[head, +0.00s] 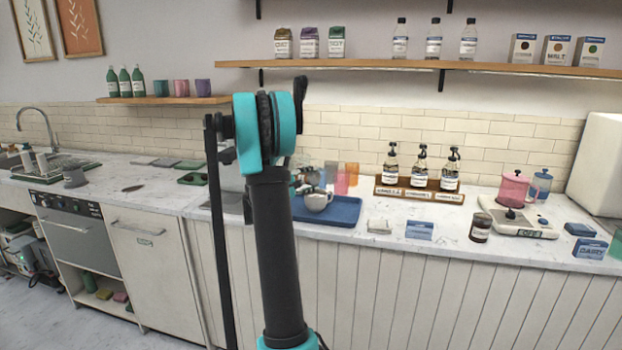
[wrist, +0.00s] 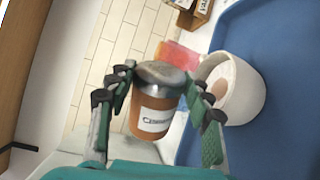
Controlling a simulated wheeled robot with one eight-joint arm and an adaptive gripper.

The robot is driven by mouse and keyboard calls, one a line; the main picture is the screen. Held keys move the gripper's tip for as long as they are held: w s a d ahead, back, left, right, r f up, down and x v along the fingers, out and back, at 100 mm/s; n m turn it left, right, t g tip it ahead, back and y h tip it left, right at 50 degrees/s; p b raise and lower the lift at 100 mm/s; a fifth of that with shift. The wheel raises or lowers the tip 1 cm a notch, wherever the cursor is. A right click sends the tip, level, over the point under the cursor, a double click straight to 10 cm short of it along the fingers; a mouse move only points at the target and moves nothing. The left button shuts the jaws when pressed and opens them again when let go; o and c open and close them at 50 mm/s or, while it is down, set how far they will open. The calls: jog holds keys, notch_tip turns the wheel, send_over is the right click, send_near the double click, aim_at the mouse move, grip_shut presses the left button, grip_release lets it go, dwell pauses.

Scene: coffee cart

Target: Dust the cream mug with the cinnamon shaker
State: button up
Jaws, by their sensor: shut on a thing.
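My gripper (wrist: 160,85) is shut on the cinnamon shaker (wrist: 152,105), an orange-brown jar with a grey lid and a white label. The shaker looks strongly tilted, its axis turned well away from the mug's. The cream mug (wrist: 243,95) is just beside the right finger in the wrist view, upright on the blue tray, with something brownish inside. In the head view the mug (head: 318,201) stands on the blue tray (head: 345,213), with my gripper (head: 306,182) close above and left of it. The shaker is not clear there, and I see no powder falling.
Coloured cups (head: 347,172) stand at the tray's back. A wooden rack of pump bottles (head: 420,168) is to the right, with a scale (head: 515,224) and a dark jar (head: 481,227) further along. The wall shelf (head: 400,67) hangs above. My arm hides part of the counter.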

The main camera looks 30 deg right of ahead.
jog(key=shift+r, duration=1.1)
jog(key=shift+f, duration=1.1)
jog(key=shift+r, duration=0.1)
jog(key=shift+r+n, duration=0.35)
jog(key=shift+n, duration=0.55)
jog(key=shift+r+n, duration=0.2)
jog(key=shift+n, duration=0.2)
jog(key=shift+r+n, duration=0.3)
jog(key=shift+n, duration=0.3)
jog(key=shift+r+n+g, duration=0.15)
jog(key=shift+n+g, duration=0.15)
